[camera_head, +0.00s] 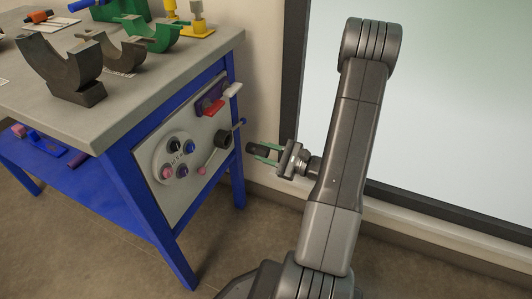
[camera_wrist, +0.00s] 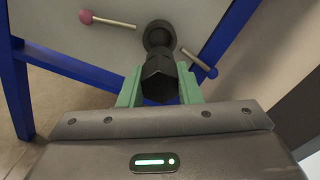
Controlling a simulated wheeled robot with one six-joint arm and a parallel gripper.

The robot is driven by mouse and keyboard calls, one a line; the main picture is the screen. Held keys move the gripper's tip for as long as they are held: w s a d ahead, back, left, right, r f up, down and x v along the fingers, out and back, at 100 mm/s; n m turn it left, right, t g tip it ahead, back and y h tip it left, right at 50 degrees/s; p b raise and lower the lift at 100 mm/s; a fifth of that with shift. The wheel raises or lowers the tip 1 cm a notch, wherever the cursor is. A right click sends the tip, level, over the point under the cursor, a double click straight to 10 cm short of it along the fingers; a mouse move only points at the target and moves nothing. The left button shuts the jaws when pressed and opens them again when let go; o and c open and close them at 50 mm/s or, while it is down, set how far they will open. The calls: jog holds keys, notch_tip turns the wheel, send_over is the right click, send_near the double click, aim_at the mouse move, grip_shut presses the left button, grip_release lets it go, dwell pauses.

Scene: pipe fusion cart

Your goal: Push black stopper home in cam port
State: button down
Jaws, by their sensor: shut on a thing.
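The black stopper (camera_head: 257,149) is held between the green fingers of my gripper (camera_head: 264,153). In the wrist view the stopper (camera_wrist: 160,80) has a faceted end and sits between both fingertips (camera_wrist: 160,92). The cam port (camera_head: 222,139) is a dark round collar on the grey side panel of the blue cart. In the head view the stopper is clear of the port, to its right. In the wrist view the port (camera_wrist: 157,34) appears just beyond the stopper, which hides part of it.
A lever with a pink ball (camera_wrist: 86,16) and one with a blue ball (camera_wrist: 213,72) flank the port. A round plate with several knobs (camera_head: 174,160) sits left on the panel. Pipe cradles stand on the cart's top (camera_head: 140,98). A wall and window frame lie to the right.

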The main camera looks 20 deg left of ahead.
aim_at(250, 147)
jog(key=shift+w+a+b, duration=0.2)
jog(key=shift+a+b, duration=0.1)
jog(key=shift+a, duration=2.45)
jog(key=shift+w+a+b, duration=0.15)
jog(key=shift+a+b, duration=0.35)
jog(key=shift+a, duration=1.6)
jog(key=c, duration=0.9)
grip_release()
jog(key=shift+c, duration=0.2)
jog(key=d+p, duration=0.1)
jog(key=d, duration=0.3)
jog(key=d+p, duration=0.1)
jog(key=d, duration=0.4)
jog(key=s+d+p, duration=0.1)
jog(key=d, duration=0.4)
jog(key=shift+a, duration=0.1)
